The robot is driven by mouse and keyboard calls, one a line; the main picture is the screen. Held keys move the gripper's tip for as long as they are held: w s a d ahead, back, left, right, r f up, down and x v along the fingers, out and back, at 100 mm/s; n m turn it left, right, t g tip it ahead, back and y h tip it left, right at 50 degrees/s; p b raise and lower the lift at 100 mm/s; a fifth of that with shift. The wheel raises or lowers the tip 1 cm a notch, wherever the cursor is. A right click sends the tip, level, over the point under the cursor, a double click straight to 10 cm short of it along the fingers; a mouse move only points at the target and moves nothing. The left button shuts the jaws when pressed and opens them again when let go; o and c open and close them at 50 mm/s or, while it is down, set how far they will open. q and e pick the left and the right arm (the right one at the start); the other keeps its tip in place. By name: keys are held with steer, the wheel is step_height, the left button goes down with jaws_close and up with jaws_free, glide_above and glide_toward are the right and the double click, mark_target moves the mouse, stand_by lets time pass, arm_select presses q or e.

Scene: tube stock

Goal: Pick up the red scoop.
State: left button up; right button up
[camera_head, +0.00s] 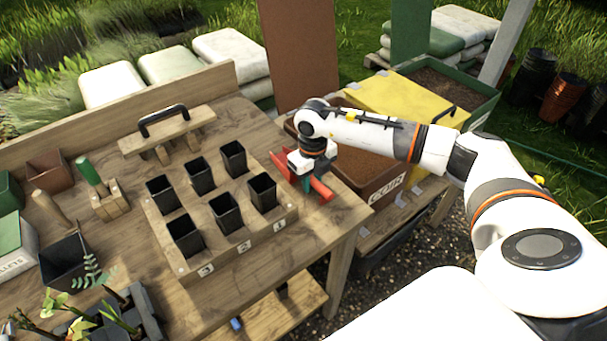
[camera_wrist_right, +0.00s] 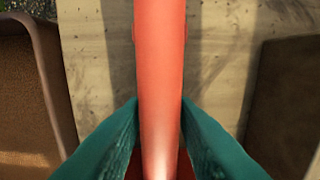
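The red scoop (camera_head: 321,190) is at the right end of the wooden table, partly hidden by my right gripper (camera_head: 306,184). Part of it shows on each side of the gripper. In the right wrist view the scoop's long red handle (camera_wrist_right: 160,70) runs up the middle of the picture. The teal fingers of my right gripper (camera_wrist_right: 160,125) lie against both sides of the handle, with no gap visible. I cannot tell whether the scoop touches the table. My left gripper is not in view.
A wooden rack (camera_head: 222,251) with several black pots stands left of the scoop. A brown COIR bin (camera_head: 385,190) is just right of the table edge, beside a yellow lid (camera_head: 405,100). A wooden float with a black handle (camera_head: 165,132) lies at the back.

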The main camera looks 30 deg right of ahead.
jaws_close()
steer(key=shift+r, duration=0.1)
